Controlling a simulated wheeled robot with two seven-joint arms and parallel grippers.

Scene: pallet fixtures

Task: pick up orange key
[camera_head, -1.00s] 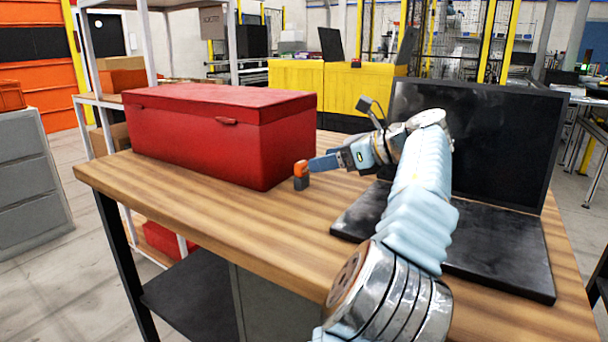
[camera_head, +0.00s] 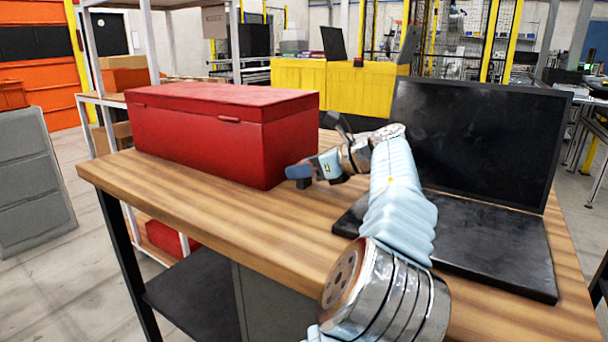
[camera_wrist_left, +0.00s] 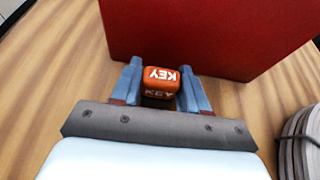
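The orange key (camera_wrist_left: 161,76) is a small block with white KEY lettering, seen in the left wrist view between the two blue fingers of my left gripper (camera_wrist_left: 162,84). The fingers lie close along both sides of it; I cannot tell whether they touch it. In the head view my left gripper (camera_head: 296,176) is low over the wooden table (camera_head: 220,208), beside the right front corner of the red box. The key is hidden behind the gripper there. My right gripper is not in view.
The red toolbox (camera_head: 205,135) stands close beyond the left gripper. A black open laptop-like panel (camera_head: 480,235) lies to the right under and beside my arm. The table front at left is clear. A grey cabinet (camera_head: 30,170) stands at far left.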

